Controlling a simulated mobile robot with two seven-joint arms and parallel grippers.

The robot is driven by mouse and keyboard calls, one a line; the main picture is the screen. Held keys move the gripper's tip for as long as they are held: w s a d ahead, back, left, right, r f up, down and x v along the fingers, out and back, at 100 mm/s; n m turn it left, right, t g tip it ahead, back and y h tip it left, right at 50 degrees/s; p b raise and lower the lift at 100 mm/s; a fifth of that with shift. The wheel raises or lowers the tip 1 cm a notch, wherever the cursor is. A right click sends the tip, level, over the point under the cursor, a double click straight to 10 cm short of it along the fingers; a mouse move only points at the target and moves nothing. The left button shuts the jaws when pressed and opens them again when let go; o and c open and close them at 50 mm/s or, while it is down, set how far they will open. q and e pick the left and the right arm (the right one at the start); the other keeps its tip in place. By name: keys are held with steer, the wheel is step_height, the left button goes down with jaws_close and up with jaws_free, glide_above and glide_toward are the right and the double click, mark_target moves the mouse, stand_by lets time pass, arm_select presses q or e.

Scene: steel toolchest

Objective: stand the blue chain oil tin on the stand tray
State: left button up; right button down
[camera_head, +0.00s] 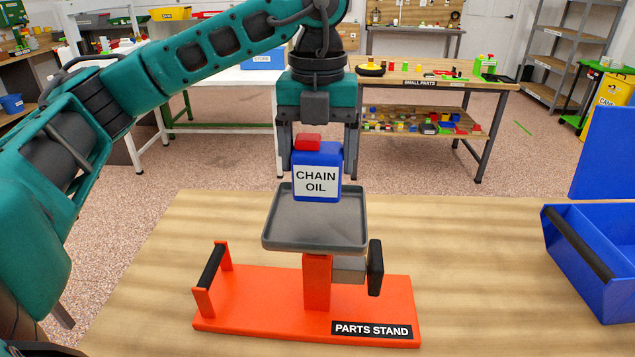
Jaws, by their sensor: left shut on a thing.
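The blue chain oil tin (329,189) has a red cap and a white label reading CHAIN OIL. My left gripper (318,150) comes down from above and is shut on the tin, with a finger at each side. The tin is upright over the grey stand tray (302,239), toward its back right part. I cannot tell whether its base touches the tray. The tray sits on an orange post on the orange parts stand (375,308), labelled PARTS STAND. The tray is otherwise empty. My right gripper is not in view.
The stand rests on a wooden table (480,260). A black-gripped handle (211,275) rises at its left end, and a black knob (375,268) sits under the tray's right side. A blue open box (590,255) stands at the right. The table between is clear.

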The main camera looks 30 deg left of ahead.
mark_target(318, 182)
arm_select(q)
steer(key=shift+f, duration=2.2)
steer(key=shift+f+b, duration=0.25)
steer(key=shift+b, duration=0.05)
steer(key=o, duration=1.1)
steer(key=shift+r, duration=0.1)
step_height(318, 182, up, 11)
steer(key=shift+f+p, duration=0.1)
steer(key=shift+p, duration=0.9)
steer(key=shift+r, duration=0.8)
steer(key=shift+f, duration=0.1)
